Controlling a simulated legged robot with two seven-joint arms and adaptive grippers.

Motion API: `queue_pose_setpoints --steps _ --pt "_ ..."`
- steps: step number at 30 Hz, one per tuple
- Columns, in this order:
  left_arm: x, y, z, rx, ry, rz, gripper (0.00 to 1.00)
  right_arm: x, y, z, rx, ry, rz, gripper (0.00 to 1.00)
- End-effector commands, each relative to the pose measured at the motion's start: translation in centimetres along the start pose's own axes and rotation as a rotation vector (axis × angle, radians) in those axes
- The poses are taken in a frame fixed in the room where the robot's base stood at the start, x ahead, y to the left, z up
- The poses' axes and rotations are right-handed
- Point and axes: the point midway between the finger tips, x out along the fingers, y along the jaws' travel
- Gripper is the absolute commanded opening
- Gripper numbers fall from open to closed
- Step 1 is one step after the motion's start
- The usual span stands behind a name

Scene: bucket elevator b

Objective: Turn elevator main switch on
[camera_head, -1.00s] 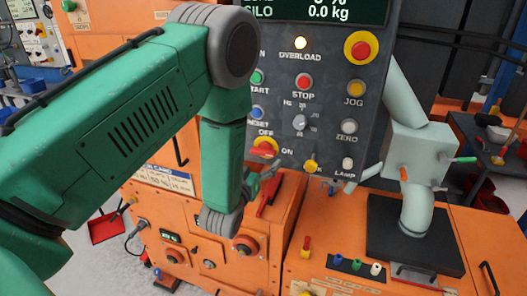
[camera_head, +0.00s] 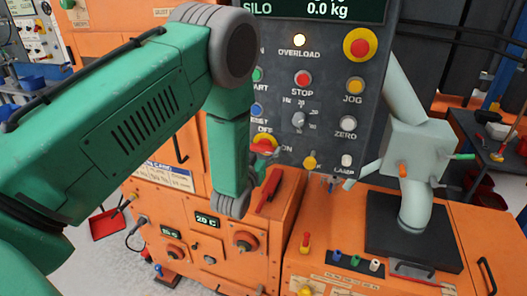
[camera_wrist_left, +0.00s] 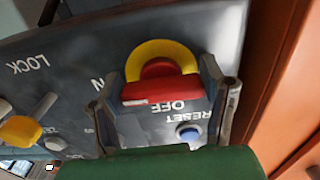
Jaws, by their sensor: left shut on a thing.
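The main switch is a red handle on a yellow disc, between the OFF and ON labels on the dark control panel. In the head view the switch (camera_head: 264,141) is partly covered by my left gripper (camera_head: 262,152). In the left wrist view the red handle (camera_wrist_left: 162,90) lies across the picture, with the OFF label beside it. The fingers of my left gripper (camera_wrist_left: 162,84) stand at both ends of the handle, shut on it. My right gripper is not in view.
The grey panel (camera_head: 330,110) also carries a red stop button (camera_head: 302,79), a large red and yellow button (camera_head: 361,45) and a lit overload lamp (camera_head: 299,40). A blue reset button (camera_wrist_left: 188,133) sits close to the fingers. Orange cabinets (camera_head: 280,215) stand below.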

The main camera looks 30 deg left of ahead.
Motion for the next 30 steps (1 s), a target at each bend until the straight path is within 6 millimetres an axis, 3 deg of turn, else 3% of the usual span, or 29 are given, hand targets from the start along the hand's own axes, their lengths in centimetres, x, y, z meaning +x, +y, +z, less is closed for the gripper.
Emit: queue_pose_setpoints --steps 9,10,11,22,30 --pt "0.0 -0.1 0.0 0.062 0.000 0.000 0.36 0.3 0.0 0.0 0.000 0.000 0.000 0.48" --pt "0.0 -0.1 0.0 0.062 0.000 0.000 0.75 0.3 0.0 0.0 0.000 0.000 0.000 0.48" --pt "0.0 -0.1 0.0 0.061 0.000 0.000 0.84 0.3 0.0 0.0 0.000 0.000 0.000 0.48" --pt "-0.6 0.0 0.1 0.059 -0.002 0.000 0.84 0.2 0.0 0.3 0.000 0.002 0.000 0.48" --pt "-5.6 -0.1 0.2 0.060 -0.006 0.001 0.84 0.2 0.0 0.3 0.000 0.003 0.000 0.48"
